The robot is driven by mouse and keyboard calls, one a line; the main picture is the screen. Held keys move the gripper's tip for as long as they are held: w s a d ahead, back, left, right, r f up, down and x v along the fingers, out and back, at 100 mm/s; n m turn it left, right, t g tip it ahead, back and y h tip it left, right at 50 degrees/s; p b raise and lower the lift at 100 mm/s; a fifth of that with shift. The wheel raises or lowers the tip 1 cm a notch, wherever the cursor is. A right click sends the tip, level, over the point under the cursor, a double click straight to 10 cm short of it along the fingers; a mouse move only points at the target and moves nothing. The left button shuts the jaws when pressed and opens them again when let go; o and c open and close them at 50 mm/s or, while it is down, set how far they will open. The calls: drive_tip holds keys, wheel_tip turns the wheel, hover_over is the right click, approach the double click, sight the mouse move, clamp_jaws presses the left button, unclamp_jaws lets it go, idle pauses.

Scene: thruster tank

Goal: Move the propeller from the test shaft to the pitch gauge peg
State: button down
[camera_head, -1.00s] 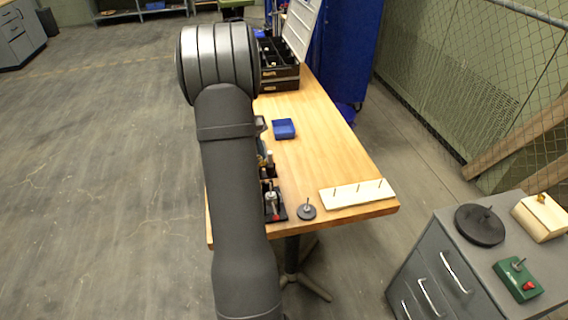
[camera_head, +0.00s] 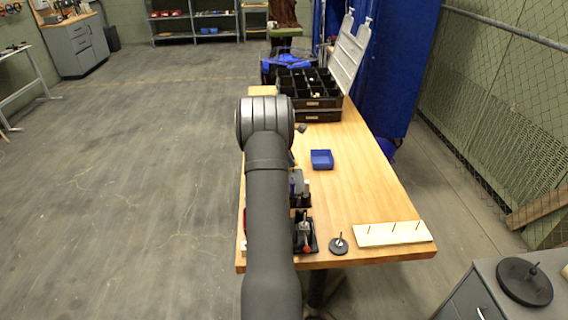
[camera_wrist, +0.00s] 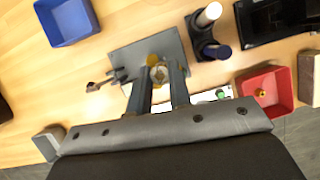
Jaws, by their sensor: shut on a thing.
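My gripper (camera_wrist: 157,80) shows in the wrist view, its fingers closed on a small brass-coloured piece (camera_wrist: 158,72), which looks like the propeller. They are over a grey plate (camera_wrist: 178,48); I cannot tell whether the piece touches it or a shaft there. In the head view my arm hides the gripper and the piece. A round dark base with an upright peg (camera_head: 338,246) stands near the table's front edge. Beside it is a pale board with three pegs (camera_head: 394,234). I cannot tell which peg is the pitch gauge's.
A blue bin (camera_head: 321,160) sits mid-table; it also shows in the wrist view (camera_wrist: 68,20). A red bin (camera_wrist: 266,92) and a dark holder with two cylinders (camera_wrist: 207,38) are near the gripper. A black fixture (camera_head: 305,232) stands beside my arm. The table's right half is mostly bare.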

drive_tip(key=shift+n, duration=0.6)
drive_tip(key=shift+w+d+f, duration=0.1)
drive_tip(key=shift+w+f, duration=0.05)
drive_tip(key=shift+f, duration=0.55)
drive_tip(key=shift+w+d+f, duration=0.1)
drive_tip(key=shift+w+f, duration=0.1)
drive_tip(key=shift+f, duration=0.55)
drive_tip(key=shift+w+d+f, duration=0.1)
drive_tip(key=shift+w+f, duration=0.05)
drive_tip(key=shift+f, duration=0.55)
drive_tip(key=shift+f, duration=0.55)
drive_tip(key=shift+f, duration=0.3)
drive_tip(key=shift+f, duration=0.25)
drive_tip(key=shift+f, duration=0.5)
drive_tip(key=shift+f, duration=0.2)
drive_tip(key=shift+f, duration=0.4)
drive_tip(key=shift+f, duration=0.55)
